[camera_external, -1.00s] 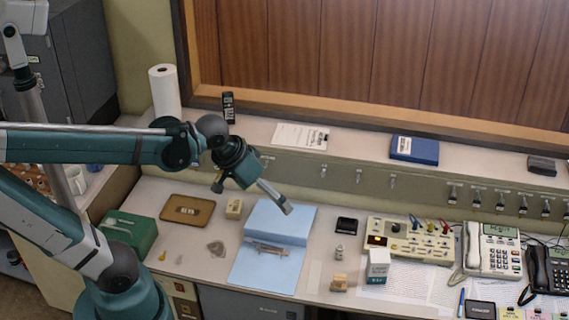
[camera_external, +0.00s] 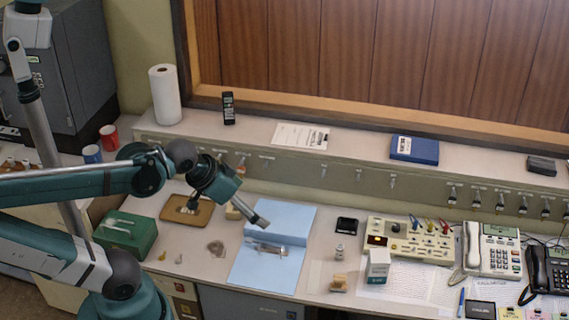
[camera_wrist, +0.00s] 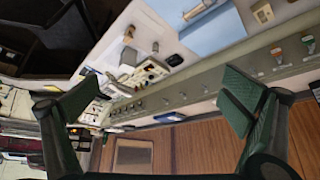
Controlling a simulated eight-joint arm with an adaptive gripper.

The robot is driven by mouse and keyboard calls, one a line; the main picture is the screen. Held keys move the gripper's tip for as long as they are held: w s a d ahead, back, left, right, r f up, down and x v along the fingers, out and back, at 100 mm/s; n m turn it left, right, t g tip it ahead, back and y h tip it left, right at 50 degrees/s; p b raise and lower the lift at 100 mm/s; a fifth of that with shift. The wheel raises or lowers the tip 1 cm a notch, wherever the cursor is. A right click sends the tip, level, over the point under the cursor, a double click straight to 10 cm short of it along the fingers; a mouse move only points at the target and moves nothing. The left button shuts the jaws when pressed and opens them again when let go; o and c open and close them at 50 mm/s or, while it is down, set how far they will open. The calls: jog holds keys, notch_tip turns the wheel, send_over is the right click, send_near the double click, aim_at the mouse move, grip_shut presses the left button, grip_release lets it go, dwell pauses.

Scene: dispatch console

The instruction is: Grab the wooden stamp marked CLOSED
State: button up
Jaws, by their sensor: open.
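Two small wooden blocks look like stamps, but their markings are too small to read, so I cannot tell which says CLOSED. One block (camera_external: 338,283) stands near the counter's front edge, right of the blue sheet; it also shows in the wrist view (camera_wrist: 129,32). The other block (camera_external: 232,212) is left of the blue sheet, partly hidden by my gripper; it also shows in the wrist view (camera_wrist: 262,12). My gripper (camera_external: 262,221) is above the sheet's left part. In the wrist view, my gripper's (camera_wrist: 155,97) fingers are wide apart with nothing between them.
The blue sheet (camera_external: 260,275) bears a metal tool (camera_external: 266,249). A black pad (camera_external: 347,226), small metal item (camera_external: 339,251), white-and-green box (camera_external: 378,266) and switch panel (camera_external: 410,240) stand right. A brown tray (camera_external: 205,217) and green box (camera_external: 127,234) lie left.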

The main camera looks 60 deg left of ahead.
jog(key=shift+c, duration=0.2)
jog(key=c, duration=2.1)
jog(key=shift+w, duration=0.1)
